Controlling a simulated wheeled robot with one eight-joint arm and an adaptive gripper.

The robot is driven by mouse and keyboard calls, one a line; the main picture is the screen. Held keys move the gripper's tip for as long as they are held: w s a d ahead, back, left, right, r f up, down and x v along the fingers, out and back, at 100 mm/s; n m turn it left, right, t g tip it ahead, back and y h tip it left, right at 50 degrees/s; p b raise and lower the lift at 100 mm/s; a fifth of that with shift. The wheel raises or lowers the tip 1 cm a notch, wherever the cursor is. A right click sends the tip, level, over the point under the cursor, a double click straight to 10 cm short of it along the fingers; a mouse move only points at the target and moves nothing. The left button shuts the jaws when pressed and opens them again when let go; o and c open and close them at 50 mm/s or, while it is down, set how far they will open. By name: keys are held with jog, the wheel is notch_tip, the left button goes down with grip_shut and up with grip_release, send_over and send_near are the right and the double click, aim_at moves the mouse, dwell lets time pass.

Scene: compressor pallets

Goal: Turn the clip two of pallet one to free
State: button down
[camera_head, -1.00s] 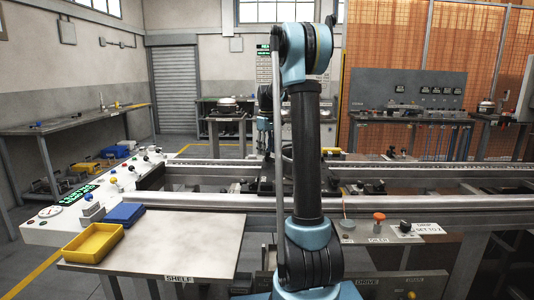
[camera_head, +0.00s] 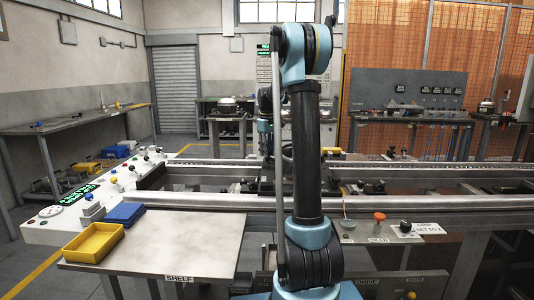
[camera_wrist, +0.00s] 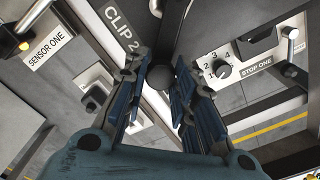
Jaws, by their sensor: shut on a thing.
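In the wrist view, a dark lever (camera_wrist: 175,25) with a round dark knob (camera_wrist: 160,77) runs down between my fingers, beside a plate labelled CLIP 2 (camera_wrist: 121,29). My gripper (camera_wrist: 165,78), with blue ribbed pads, is closed around the knob end of this clip lever. The pads hide part of the lever end, and I cannot tell which position the clip is turned to. In the head view my own arm stands in front of the conveyor and hides my gripper and most of the pallet.
A SENSOR ONE plate (camera_wrist: 50,49) is at left and a STOP ONE plate (camera_wrist: 255,70) with a numbered knob (camera_wrist: 221,69) at right, both close by. The conveyor rail (camera_head: 220,202) crosses the head view. A yellow tray (camera_head: 94,243) and blue box (camera_head: 124,213) sit left.

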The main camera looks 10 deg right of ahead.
jog(key=m, duration=0.4)
jog(key=shift+m, duration=2.4)
jog(key=c, duration=1.3)
grip_release()
jog(key=shift+r, duration=0.15)
notch_tip(320, 180, up, 12)
jog(key=shift+f, duration=0.15)
